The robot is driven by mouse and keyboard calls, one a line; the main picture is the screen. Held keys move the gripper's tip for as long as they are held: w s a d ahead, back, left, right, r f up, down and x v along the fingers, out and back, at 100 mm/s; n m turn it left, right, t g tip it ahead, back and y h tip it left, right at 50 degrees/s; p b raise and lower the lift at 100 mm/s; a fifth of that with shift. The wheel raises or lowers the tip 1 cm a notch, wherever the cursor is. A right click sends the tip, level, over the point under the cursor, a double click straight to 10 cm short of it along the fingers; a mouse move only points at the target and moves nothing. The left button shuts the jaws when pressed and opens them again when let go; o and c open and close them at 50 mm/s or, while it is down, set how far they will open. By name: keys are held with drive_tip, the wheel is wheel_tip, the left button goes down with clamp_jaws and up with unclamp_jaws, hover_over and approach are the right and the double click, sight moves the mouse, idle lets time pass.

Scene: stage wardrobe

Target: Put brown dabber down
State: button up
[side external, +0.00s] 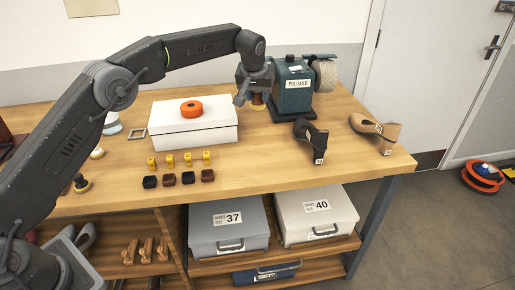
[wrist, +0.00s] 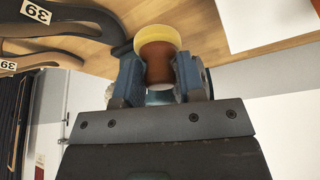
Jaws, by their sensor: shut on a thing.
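The brown dabber (wrist: 158,62) is in the wrist view, a brown handle with a yellowish round pad. My gripper (wrist: 160,78) is shut on its brown handle, one finger on each side. In the side external view my gripper (side external: 252,101) hangs above the table between the white box and the polisher, and the dabber (side external: 258,102) shows small at its fingertips. The dabber appears to be held above the tabletop; the gap beneath it is hard to judge.
A white box (side external: 194,132) with an orange ring (side external: 191,107) stands left of my gripper. The green polisher (side external: 292,88) stands close on the right. A black shoe form (side external: 311,139) and a brown one (side external: 375,131) lie further right. Several small blocks line the front. Bare wood lies between box and black form.

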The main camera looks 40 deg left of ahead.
wheel_tip(320, 180, down, 15)
idle(0.7)
drive_tip(key=shift+f, duration=0.1)
drive_tip(key=o, duration=0.9)
